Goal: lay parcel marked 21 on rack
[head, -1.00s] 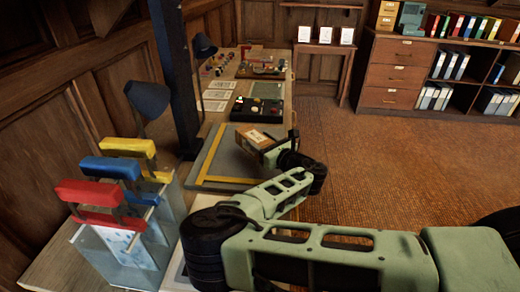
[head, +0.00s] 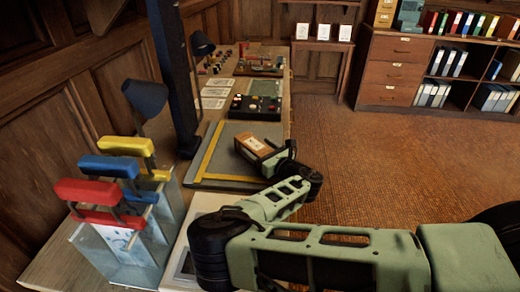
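A small brown parcel (head: 245,154) with a white label on top shows in the head view, over the right part of the grey board edged with yellow strips (head: 222,180). The mark on the label is too small to read. My gripper (head: 268,150) is at the parcel's right side and appears shut on it; the fingers are partly hidden. I cannot tell whether the parcel touches the board. No rack is clearly identifiable; a clear stand with red, blue and yellow handles (head: 118,146) is at the left.
A black tray with coloured pieces (head: 257,108) lies beyond the board, with white sheets (head: 214,92) beside it. A dark post (head: 174,80) and a lamp (head: 147,97) stand at the left. Drawers and shelves (head: 390,75) are far off. The floor at the right is clear.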

